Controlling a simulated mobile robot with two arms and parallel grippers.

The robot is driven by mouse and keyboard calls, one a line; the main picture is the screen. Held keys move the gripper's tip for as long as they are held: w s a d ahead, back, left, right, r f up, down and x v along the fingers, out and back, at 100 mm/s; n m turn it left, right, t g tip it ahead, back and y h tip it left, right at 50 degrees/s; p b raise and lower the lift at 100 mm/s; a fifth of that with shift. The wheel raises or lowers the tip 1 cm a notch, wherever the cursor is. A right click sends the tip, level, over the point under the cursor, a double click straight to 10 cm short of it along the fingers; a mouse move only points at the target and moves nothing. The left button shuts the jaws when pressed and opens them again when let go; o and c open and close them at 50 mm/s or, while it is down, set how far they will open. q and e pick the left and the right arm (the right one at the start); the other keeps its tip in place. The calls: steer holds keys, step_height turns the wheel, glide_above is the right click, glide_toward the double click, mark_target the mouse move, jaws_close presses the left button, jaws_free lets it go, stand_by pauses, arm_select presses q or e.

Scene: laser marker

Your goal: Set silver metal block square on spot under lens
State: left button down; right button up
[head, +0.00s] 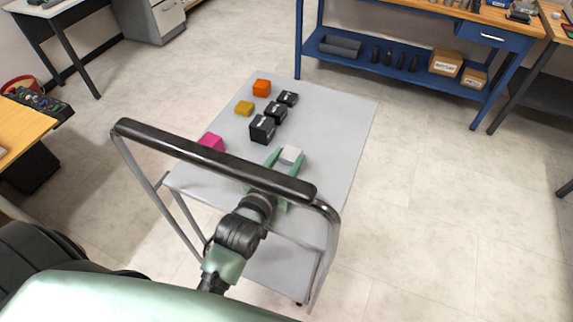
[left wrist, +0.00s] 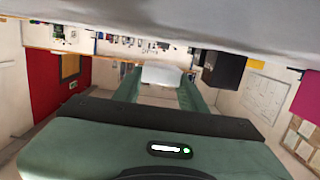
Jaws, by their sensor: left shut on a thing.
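The silver metal block (head: 291,155) is a small light-grey block over the top of a grey cart (head: 345,125). My left gripper (head: 287,158) is shut on the block, with its green fingers on either side of it. In the left wrist view the block (left wrist: 161,76) sits between the tips of the two green fingers. I cannot tell whether the block touches the cart top. The laser marker's lens and the spot under it are not in view. My right gripper is not in view.
On the cart stand an orange block (head: 262,87), a yellow block (head: 244,108), a magenta block (head: 211,141) and black blocks (head: 262,129). The cart's dark handle (head: 210,158) crosses in front of my left arm. A blue workbench (head: 400,75) stands behind. Floor right of the cart is clear.

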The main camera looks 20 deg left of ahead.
mark_target(287, 168)
arm_select(q)
steer(key=shift+f, duration=1.5)
steer(key=shift+f, duration=0.15)
steer(key=c, duration=0.8)
jaws_free()
